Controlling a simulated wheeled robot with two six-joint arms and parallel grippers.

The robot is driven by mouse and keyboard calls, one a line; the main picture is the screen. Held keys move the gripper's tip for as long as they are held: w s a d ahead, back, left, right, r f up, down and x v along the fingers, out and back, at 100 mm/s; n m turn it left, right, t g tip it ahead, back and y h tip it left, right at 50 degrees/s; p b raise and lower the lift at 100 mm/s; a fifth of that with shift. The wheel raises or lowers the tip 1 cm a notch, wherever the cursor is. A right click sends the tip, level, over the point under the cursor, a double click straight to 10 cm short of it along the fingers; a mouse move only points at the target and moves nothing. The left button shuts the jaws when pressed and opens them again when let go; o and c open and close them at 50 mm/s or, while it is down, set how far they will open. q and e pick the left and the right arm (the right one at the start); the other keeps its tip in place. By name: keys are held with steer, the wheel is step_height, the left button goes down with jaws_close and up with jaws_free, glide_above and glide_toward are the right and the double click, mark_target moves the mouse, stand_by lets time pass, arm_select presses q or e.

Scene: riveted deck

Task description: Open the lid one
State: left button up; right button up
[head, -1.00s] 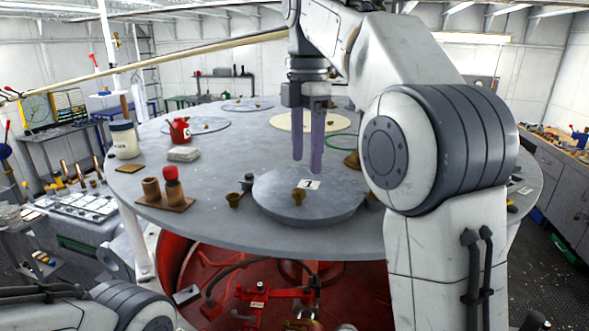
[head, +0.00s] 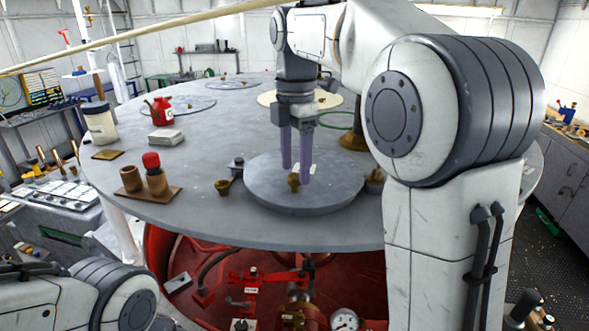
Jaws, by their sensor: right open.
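Lid one is the raised round grey disc (head: 262,192) near the front of the big round table, with a small brass knob (head: 293,181) on top. A white label (head: 313,169) on it is mostly hidden behind a finger, so its number cannot be read now. My right gripper (head: 296,175) points down over the disc, open and empty, its two purple fingers apart. The knob shows at the fingertips, between them in the picture; I cannot tell whether they touch it. The disc lies flat. My left arm is at the lower left; its gripper is out of view.
The grey table (head: 225,130) also carries a brass cup (head: 222,188), a wooden block with a red-topped cylinder (head: 153,180), a red can (head: 160,111), a white jar (head: 100,125) and a brass piece (head: 353,139). Red machinery (head: 245,280) is below the front edge.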

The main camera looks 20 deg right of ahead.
steer(key=shift+f, duration=0.8)
jaws_close()
stand_by(1.0)
